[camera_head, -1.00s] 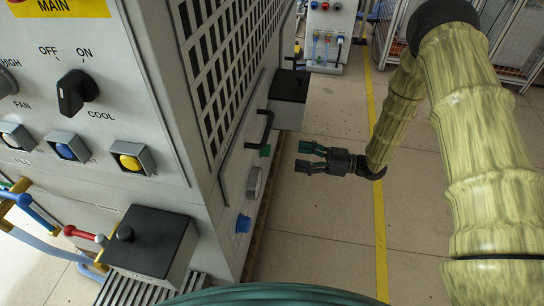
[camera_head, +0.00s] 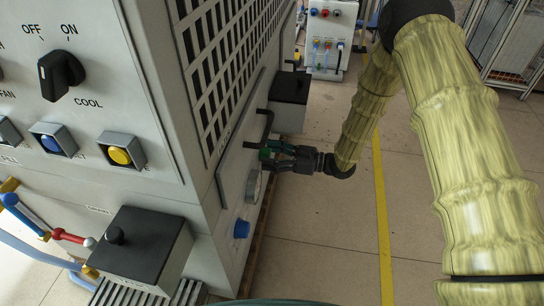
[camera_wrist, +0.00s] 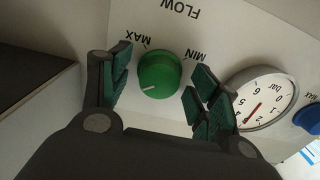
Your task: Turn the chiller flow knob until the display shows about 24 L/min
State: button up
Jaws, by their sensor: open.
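The green flow knob (camera_wrist: 159,73) sits on the white panel under the word FLOW, with MAX and MIN marks beside it. Its white pointer line points toward the lower left in the wrist view. My gripper (camera_wrist: 158,88) is open, with one dark green finger pad on each side of the knob; I cannot tell whether they touch it. In the head view my gripper (camera_head: 272,152) is at the machine's side panel, and the knob is mostly hidden by the fingers. No flow display in L/min is readable in either view.
A round bar gauge (camera_wrist: 262,98) is right beside the gripper, with a blue knob (camera_head: 242,228) beyond it.

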jog(key=c, duration=1)
jog(key=shift+r+n+p, duration=0.1)
jog(key=shift+n+p, duration=0.2)
jog(key=shift+p, duration=0.1)
jog(key=shift+d+n+p, duration=0.1)
jog(key=shift+n+p, duration=4.1)
jog(key=shift+n, duration=3.6)
